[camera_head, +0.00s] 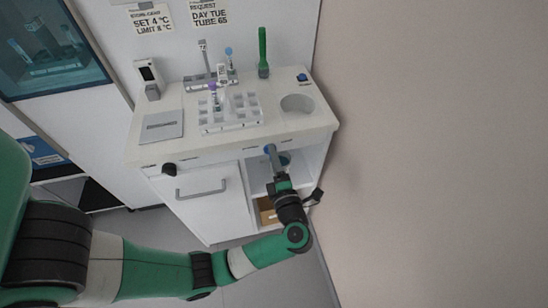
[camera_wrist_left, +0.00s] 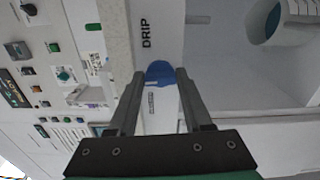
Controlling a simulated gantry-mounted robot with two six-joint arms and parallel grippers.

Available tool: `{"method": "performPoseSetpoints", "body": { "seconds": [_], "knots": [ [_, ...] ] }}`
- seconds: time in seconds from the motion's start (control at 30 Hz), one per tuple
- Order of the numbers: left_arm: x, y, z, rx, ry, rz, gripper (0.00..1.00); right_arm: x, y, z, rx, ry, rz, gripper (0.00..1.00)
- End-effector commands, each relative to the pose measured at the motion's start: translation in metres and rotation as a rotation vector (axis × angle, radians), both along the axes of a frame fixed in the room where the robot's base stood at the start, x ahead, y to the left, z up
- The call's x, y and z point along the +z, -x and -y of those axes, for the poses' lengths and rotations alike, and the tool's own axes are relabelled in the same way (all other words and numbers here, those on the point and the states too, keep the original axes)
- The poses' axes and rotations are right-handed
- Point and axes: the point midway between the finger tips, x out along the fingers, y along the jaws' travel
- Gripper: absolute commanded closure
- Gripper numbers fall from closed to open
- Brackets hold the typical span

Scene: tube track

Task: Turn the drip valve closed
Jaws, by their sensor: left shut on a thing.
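The blue drip valve knob (camera_wrist_left: 160,72) sits on the white cabinet front beside the label "DRIP" (camera_wrist_left: 146,30) in the left wrist view. It also shows under the counter's front edge in the head view (camera_head: 269,148). My left gripper (camera_wrist_left: 160,80) has one finger on each side of the knob and is shut on it. In the head view the left gripper (camera_head: 272,158) reaches up to the counter front from below. The fingers hide the knob's sides, and its exact turn angle cannot be told. My right gripper is in neither view.
On the white counter stand a tube rack (camera_head: 232,124), a purple-capped tube (camera_head: 212,88), a green upright object (camera_head: 263,55) and a round basin (camera_head: 297,103). Below are a cabinet door with a handle (camera_head: 202,190) and an open shelf with a cardboard box (camera_head: 267,211).

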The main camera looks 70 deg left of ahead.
Motion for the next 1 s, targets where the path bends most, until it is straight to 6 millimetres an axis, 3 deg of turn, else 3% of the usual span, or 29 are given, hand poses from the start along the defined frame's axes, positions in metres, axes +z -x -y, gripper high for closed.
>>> {"method": "performPoseSetpoints", "body": {
  "seconds": [0.5,1.0],
  "knots": [
    [0.000,0.001,0.000,0.001,0.062,0.450,1.00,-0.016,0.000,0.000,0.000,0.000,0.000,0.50],
    [0.002,0.001,0.000,0.001,0.088,0.633,1.00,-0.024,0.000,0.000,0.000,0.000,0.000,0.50]
  ]
}}
